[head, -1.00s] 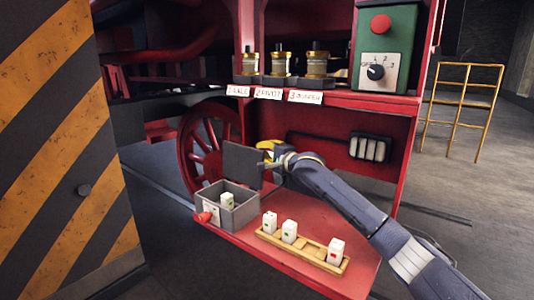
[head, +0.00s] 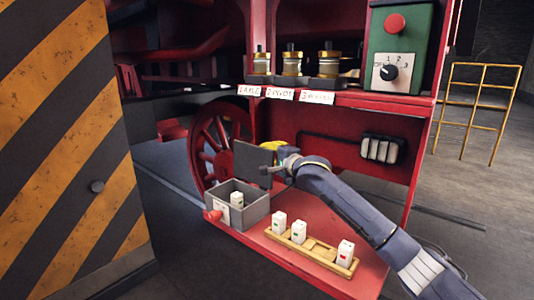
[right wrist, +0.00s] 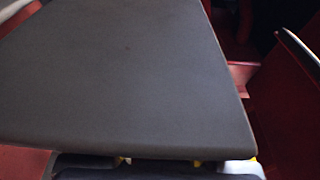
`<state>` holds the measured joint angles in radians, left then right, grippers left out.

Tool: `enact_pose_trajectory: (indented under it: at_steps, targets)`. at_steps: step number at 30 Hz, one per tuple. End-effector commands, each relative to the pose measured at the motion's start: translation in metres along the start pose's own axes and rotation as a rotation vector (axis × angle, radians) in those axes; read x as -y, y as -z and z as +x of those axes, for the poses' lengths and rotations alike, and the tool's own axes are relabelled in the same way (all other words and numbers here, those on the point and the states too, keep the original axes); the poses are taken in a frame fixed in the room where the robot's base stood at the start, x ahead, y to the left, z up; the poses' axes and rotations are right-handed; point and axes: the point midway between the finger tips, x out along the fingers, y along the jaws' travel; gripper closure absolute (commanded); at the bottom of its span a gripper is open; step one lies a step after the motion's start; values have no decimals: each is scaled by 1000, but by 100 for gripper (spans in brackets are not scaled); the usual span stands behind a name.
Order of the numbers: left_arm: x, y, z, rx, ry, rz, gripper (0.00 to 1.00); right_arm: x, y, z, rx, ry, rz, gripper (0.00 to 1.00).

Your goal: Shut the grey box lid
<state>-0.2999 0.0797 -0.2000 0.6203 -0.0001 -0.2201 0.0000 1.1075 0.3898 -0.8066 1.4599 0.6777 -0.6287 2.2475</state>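The grey box (head: 252,215) sits on the red platform with its top open. Its dark grey lid (head: 252,165) stands raised, roughly upright, at the back of the box. A white block with a small mark (head: 237,199) shows inside. My right gripper (head: 270,148) is behind and beside the lid's upper right edge, partly hidden by it. In the right wrist view a dark grey flat panel, apparently the lid (right wrist: 125,75), fills most of the picture, with small yellow bits at its lower edge. The finger opening is hidden. My left gripper is out of view.
A wooden rack (head: 310,251) with several white blocks lies right of the box, below my right arm. A red knob (head: 213,215) is at the box's front left. A striped panel (head: 65,150) stands at left. A shelf above holds brass-topped pots (head: 292,66) and a green control box (head: 394,50).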

Motion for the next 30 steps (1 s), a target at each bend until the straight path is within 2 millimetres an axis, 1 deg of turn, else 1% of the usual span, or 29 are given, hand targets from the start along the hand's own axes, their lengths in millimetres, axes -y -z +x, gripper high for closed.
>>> enact_pose_trajectory:
  at_steps: [1, 6, 19, 23, 30]
  targets:
    - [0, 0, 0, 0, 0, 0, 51, 1, -4, -1, 3, 8, -21, 100]
    - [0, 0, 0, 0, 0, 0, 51, 5, -9, -3, 0, 25, -81, 100]
    - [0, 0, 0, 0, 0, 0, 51, 6, -7, -3, -2, 26, -88, 100]
    - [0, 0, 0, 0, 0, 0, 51, 6, 2, -1, -5, 25, -88, 100]
    - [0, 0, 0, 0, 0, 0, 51, 8, 34, 2, -15, 26, -87, 100]
